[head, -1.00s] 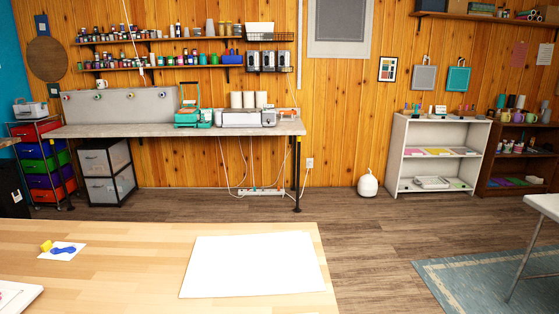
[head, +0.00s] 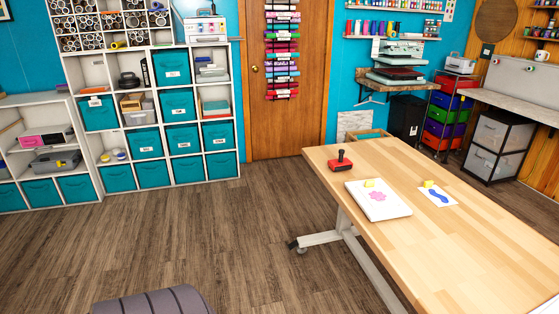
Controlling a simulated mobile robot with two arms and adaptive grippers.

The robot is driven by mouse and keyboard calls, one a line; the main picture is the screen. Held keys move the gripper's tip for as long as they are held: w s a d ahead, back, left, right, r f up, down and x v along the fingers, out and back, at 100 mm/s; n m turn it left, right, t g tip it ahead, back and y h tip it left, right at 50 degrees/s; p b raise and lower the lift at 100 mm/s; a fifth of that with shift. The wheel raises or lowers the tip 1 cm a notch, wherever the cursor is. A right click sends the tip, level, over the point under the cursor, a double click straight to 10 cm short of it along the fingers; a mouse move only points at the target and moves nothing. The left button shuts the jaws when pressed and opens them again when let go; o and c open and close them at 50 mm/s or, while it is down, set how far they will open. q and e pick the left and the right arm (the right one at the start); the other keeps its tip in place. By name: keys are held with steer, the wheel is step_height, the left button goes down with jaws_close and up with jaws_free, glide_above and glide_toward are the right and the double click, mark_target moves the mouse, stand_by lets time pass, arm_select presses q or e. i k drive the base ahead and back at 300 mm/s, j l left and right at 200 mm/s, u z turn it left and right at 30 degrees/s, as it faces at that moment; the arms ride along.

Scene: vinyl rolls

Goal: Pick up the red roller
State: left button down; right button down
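A red tool with an upright black handle (head: 345,161), which looks like the red roller, sits on the far left corner of the wooden table (head: 455,232). It stands apart from the white board beside it. Its underside is hidden. Neither of my grippers shows in the head view, and nothing is seen touching the red tool.
A white board with a pink shape (head: 379,205) and a paper with a blue shape (head: 437,196) lie near the tool, each with a small yellow block. A grey ribbed padded thing (head: 155,302) is at the bottom. Wooden floor left of the table is clear.

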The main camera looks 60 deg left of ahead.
mark_target(341, 163)
steer(key=u, duration=1.4)
steer(key=k+j, duration=0.05)
